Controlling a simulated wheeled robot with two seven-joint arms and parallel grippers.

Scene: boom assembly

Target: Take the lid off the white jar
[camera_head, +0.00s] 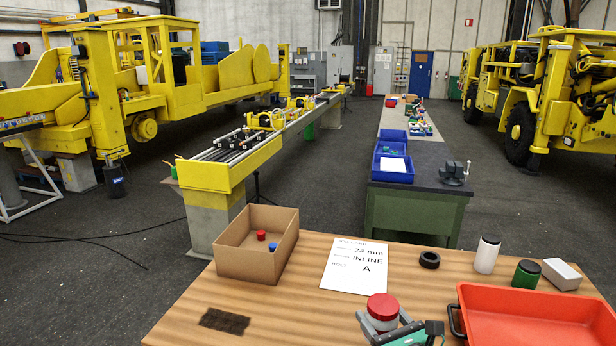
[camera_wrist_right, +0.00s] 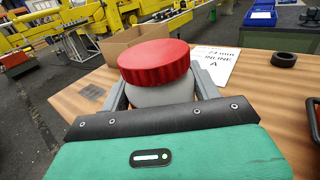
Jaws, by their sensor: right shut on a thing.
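A white jar (camera_wrist_right: 160,95) with a ribbed red lid (camera_wrist_right: 154,62) is between the fingers of my right gripper (camera_wrist_right: 160,92). The fingers are shut on the pale body, below the lid. The lid sits on the jar, and the jar's lower part is hidden by my gripper. In the head view the red lid (camera_head: 382,307) and my right gripper (camera_head: 381,322) are at the front edge of the wooden table. Another white jar (camera_head: 486,257), with a black lid (camera_head: 490,239), stands upright at the table's back right. My left gripper is not in view.
A red tray (camera_head: 530,318) fills the right front. A green jar (camera_head: 525,274), a white box (camera_head: 561,273) and a black ring (camera_head: 429,260) stand behind it. A cardboard box (camera_head: 240,262) and a printed sheet (camera_head: 355,266) lie left.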

